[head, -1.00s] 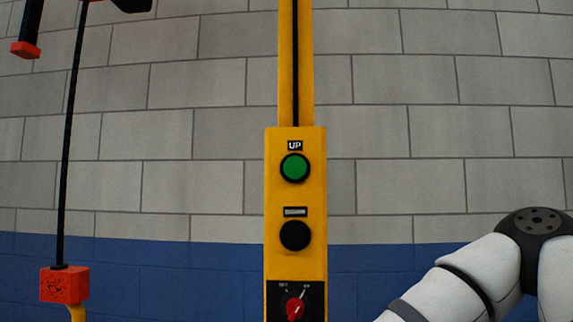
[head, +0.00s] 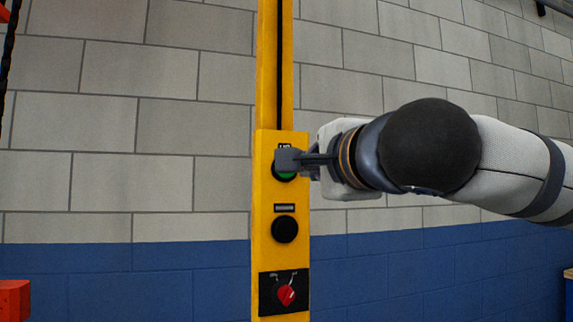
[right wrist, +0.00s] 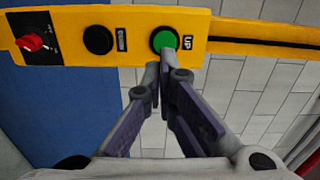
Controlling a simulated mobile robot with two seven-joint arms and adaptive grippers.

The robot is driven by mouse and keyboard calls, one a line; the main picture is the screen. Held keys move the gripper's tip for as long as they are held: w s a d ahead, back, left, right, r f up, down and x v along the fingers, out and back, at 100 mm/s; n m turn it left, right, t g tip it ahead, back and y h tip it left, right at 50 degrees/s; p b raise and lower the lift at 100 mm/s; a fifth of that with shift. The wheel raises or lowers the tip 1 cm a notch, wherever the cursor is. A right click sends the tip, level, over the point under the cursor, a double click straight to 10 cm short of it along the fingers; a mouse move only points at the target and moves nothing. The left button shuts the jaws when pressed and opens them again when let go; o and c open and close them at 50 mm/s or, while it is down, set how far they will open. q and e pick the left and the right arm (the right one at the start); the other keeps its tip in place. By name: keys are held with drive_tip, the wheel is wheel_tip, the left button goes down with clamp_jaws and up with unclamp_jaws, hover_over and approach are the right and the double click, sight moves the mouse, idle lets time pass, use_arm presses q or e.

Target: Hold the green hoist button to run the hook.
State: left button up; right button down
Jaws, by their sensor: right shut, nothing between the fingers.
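The green button (head: 287,175) sits under the UP label on a tall yellow pendant panel (head: 263,215). My right gripper (head: 290,160) is shut and empty. In the head view it reaches in from the right and covers most of the button. In the right wrist view the green button (right wrist: 165,39) shows just beyond my closed fingertips (right wrist: 160,66), which overlap its lower edge. I cannot tell whether they touch it. A red block (head: 14,300), cut by the left edge, appears to be the hoist's hook block; its hook is out of view. My left gripper is not in view.
Below the green button are a black button (head: 285,229) and a red selector knob (head: 286,294) on a black plate. A grey and blue block wall (head: 190,200) stands behind the panel. Free space lies left of the panel.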

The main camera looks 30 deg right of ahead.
drive_tip(key=shift+s+d+r+m, duration=0.3)
drive_tip(key=shift+s+r, duration=0.2)
drive_tip(key=shift+s, duration=0.1)
drive_tip(key=shift+w, duration=0.1)
drive_tip(key=x, duration=1.3)
drive_tip(key=shift+w+d, duration=0.15)
drive_tip(key=shift+w, duration=0.25)
drive_tip(key=shift+r, duration=0.15)
